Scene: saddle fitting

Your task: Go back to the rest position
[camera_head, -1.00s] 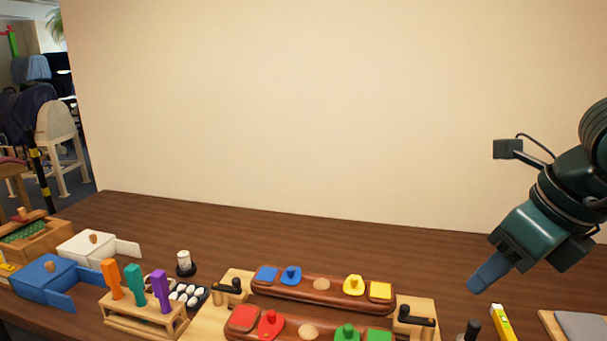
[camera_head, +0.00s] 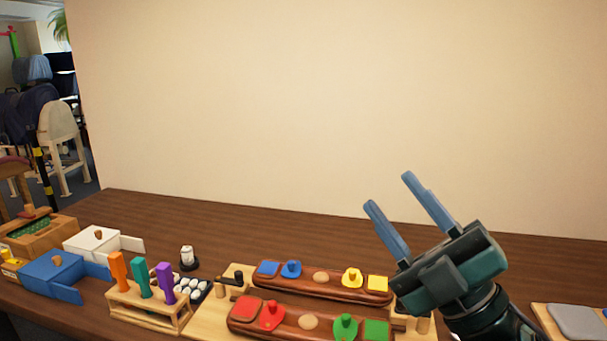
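My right gripper (camera_head: 405,209) is at the right, raised above the table and pointing up and to the left. Its two blue fingers stand apart with nothing between them. It overlaps the right end of the wooden fitting board (camera_head: 207,322) in the picture and hides part of the clamp there. On the board lie two dark wooden bars (camera_head: 330,287) with blue, yellow, red and green pieces. My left gripper is not in view.
A rack (camera_head: 150,313) holds orange, teal and purple handled tools. A blue box (camera_head: 50,277) and a white box (camera_head: 98,243) stand at the left. A grey pad (camera_head: 578,321) lies at the right. The back of the brown table (camera_head: 230,225) is clear before the wall.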

